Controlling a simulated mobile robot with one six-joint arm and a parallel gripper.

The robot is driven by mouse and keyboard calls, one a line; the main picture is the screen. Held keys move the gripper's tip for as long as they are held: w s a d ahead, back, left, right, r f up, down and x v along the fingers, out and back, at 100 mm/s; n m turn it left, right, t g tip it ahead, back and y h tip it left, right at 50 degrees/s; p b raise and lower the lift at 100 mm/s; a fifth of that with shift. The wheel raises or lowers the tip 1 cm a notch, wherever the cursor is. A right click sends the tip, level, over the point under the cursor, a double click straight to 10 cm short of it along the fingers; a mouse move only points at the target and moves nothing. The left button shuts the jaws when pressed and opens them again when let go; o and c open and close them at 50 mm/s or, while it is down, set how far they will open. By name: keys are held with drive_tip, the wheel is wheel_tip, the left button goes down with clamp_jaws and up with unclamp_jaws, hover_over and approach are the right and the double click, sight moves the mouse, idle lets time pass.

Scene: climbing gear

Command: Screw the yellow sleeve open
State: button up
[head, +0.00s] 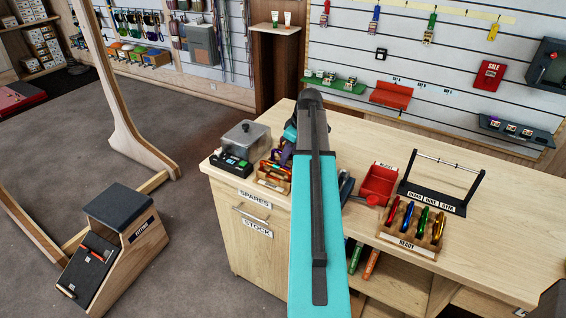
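I cannot make out a yellow sleeve for certain. A small wooden rack (272,182) at the left of the counter holds carabiners in orange, red and purple, partly hidden by my arm. The rack labelled READY (408,246) holds several carabiners in red, blue, green and orange. Any sleeves on them are too small to tell. My turquoise arm reaches over the counter and covers its middle.
The wooden counter (500,240) also bears a grey lidded box (246,138), a red REJECT bin (379,184) and a black stand with a bar (433,197). A yellow item (493,31) hangs on the back wall. The counter's right side is clear.

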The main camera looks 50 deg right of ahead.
drive_tip(key=shift+w+d, duration=0.1)
drive_tip(key=shift+d, duration=0.25)
drive_tip(key=shift+r+p, duration=0.75)
drive_tip(key=shift+r, duration=0.7)
drive_tip(key=shift+a, duration=0.1)
idle(0.5)
drive_tip(key=shift+a, duration=0.65)
drive_tip(key=shift+f, duration=0.1)
drive_tip(key=shift+f+b, duration=0.65)
drive_tip(key=shift+f, duration=0.7)
drive_tip(key=shift+w+d, duration=0.1)
drive_tip(key=shift+d, duration=0.6)
